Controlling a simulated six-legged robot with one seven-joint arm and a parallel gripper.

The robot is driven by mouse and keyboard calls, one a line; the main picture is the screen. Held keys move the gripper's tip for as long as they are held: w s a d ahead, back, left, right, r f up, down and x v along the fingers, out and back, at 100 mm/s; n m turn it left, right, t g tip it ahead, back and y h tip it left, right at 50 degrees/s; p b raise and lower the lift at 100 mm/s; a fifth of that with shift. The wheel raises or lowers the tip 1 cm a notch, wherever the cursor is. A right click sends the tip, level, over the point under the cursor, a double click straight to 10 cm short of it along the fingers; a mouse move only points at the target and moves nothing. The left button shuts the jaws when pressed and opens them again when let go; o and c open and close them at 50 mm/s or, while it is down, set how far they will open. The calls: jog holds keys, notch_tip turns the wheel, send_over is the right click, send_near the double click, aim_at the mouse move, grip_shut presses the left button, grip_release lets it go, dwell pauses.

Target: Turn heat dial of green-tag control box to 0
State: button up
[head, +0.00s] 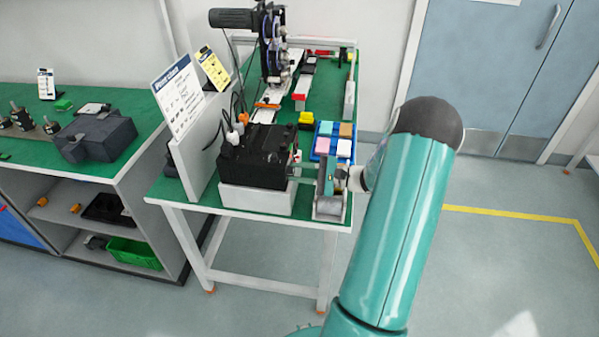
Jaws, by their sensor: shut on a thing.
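A black control box (255,160) sits on a white block (257,199) at the front of the green-topped table. No green tag can be made out on it from here, and its dials are too small or hidden to read. My gripper (298,172) is at the right side of the box, reached from the right by my teal arm. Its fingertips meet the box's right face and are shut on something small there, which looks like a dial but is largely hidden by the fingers.
A white upright panel with a sign (180,97) stands left of the box. A blue tray with coloured blocks (334,139) lies behind my gripper. A machine with reels (270,45) stands at the back. Another bench (90,165) is at the left; the floor at right is clear.

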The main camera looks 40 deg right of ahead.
jog(key=n, duration=0.7)
dwell(0.5)
jog(key=o, duration=0.7)
jog(key=v, duration=1.4)
jog(key=shift+w+a, duration=0.1)
